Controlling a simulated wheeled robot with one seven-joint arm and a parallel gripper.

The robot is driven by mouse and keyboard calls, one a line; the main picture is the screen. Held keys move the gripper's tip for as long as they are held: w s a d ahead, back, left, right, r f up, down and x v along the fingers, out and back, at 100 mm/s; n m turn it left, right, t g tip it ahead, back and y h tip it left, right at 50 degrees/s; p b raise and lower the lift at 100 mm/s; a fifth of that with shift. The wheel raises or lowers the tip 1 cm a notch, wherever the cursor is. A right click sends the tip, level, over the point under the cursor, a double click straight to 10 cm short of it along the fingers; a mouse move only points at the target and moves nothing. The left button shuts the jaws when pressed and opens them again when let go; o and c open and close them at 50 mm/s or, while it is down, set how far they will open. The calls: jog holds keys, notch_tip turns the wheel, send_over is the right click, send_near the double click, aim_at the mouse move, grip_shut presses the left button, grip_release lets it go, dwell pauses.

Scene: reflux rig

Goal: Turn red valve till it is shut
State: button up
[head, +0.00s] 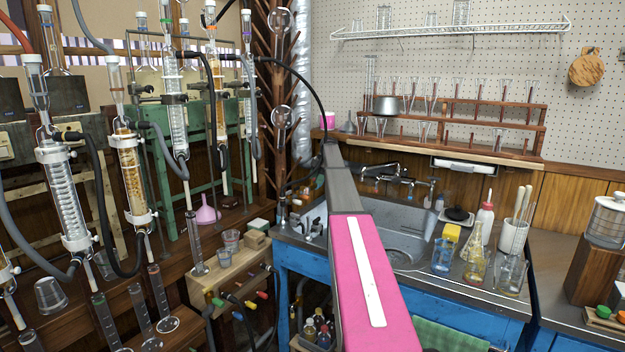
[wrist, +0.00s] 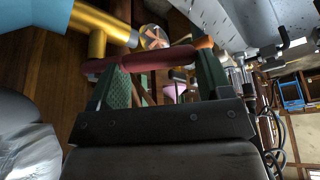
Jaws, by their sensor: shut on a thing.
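The red valve (wrist: 150,60) shows in the wrist view as a dark red bar-shaped handle. It joins a brass pipe (wrist: 98,22) at its left and lies slanted across the picture, its right end a little higher. My gripper (wrist: 163,74) has two green-padded fingers, which stand apart and reach the handle, one near each end. It is shut on the handle. In the head view my arm hides the gripper and the valve.
A sink (head: 405,240) with a dark tap (head: 385,172) lies right of my arm. Glass columns (head: 66,200) and hoses crowd the left. A silver duct (head: 303,80) rises at the back. Bottles and flasks (head: 475,262) stand on the right counter.

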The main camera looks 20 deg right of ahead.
dwell(0.3)
jog(key=o, duration=1)
notch_tip(320, 180, up, 4)
jog(key=shift+d+r, duration=0.1)
jog(key=shift+r, duration=0.15)
jog(key=s+a+r, duration=0.1)
jog(key=a+r, duration=0.1)
jog(key=a, duration=0.1)
jog(key=s+a+r, duration=0.1)
jog(key=a+r, duration=0.1)
jog(key=a, duration=0.2)
jog(key=s+a+r, duration=0.1)
jog(key=a+r, duration=0.1)
jog(key=a, duration=0.2)
jog(key=shift+a+r, duration=0.15)
jog(key=shift+r, duration=0.15)
